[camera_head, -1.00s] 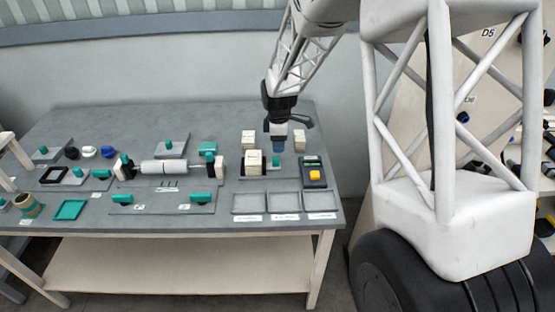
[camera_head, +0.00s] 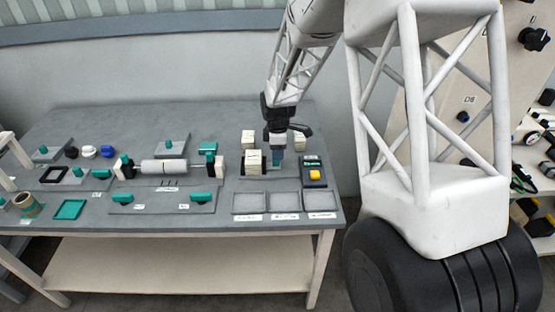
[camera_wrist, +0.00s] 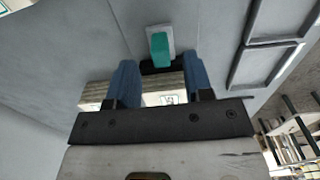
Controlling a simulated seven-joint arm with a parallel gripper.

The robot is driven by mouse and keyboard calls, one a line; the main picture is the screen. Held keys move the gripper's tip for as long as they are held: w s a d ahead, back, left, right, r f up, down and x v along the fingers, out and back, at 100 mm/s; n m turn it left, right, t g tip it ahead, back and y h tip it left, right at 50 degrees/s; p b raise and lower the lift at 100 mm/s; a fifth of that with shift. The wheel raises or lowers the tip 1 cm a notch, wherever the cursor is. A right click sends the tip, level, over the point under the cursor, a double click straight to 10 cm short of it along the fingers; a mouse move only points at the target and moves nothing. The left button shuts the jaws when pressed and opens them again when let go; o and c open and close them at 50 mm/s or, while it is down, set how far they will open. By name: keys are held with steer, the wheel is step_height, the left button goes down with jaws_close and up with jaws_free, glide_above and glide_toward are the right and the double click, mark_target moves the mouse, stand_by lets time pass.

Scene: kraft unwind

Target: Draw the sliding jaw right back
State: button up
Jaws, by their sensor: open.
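A teal upright tab (camera_wrist: 161,46) stands on a light grey plate, with a dark bar (camera_wrist: 160,67) beside it, in the wrist view. I take the tab for the sliding jaw's handle; in the head view my gripper mostly hides it. My gripper (camera_head: 277,160) is low over the small fixture at the table's right. In the wrist view its two blue fingers (camera_wrist: 159,68) are apart, one on either side of the tab's line. A pale block with a label (camera_wrist: 166,98) shows between and behind the fingers. I cannot tell whether the fingers touch anything.
Cream blocks (camera_head: 252,162) stand just left of my gripper and behind it (camera_head: 299,141). A dark box with a yellow button (camera_head: 314,174) is close on the right. Shallow grey trays (camera_head: 249,204) lie in front. A roller fixture (camera_head: 163,167) is farther left.

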steer(key=shift+f, duration=2.15)
steer(key=shift+c, duration=0.3)
jaws_close()
